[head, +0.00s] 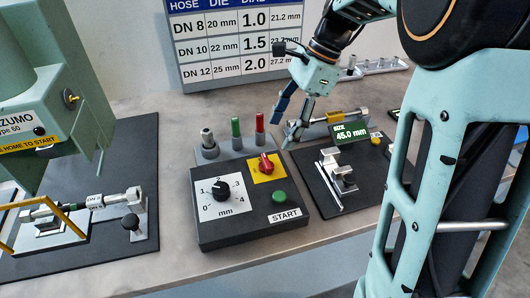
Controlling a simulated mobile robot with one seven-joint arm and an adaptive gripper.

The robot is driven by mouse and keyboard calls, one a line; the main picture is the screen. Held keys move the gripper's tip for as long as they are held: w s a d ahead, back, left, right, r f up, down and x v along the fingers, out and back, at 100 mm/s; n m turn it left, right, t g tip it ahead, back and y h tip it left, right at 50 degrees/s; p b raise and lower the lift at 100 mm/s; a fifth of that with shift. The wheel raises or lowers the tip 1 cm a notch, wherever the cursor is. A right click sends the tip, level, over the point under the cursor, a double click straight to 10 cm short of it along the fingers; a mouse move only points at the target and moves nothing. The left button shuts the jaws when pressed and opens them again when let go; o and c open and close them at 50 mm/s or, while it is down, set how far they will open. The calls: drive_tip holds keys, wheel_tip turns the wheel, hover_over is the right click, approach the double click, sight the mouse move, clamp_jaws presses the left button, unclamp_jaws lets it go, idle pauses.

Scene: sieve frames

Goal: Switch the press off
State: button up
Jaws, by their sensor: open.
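The press (30,105) is the pale green machine at the left, with a hose piece and fittings on its dark base plate (135,165). Its black control box (240,235) stands in the middle of the bench. On it are a red rotary switch (266,163) on a yellow plate (258,176), a black dial (221,190) on a white mm scale, and a green button (279,197) beside a START label (285,215). My gripper (289,122) is open and empty, above and behind the box, up and right of the red switch. It touches nothing that I can make out.
A rack (222,150) with grey, green and red pins stands just behind the box. A gauge (342,180) with a display reading 45.0 mm (351,132) stands at the right. A hose chart (237,40) is at the back. Bench in front of the rack is narrow.

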sight(267, 160)
drive_tip(key=x, duration=0.9)
drive_tip(key=shift+f+b, duration=0.2)
drive_tip(key=shift+b, duration=0.15)
drive_tip(key=c, duration=1.2)
drive_tip(key=shift+o, duration=0.2)
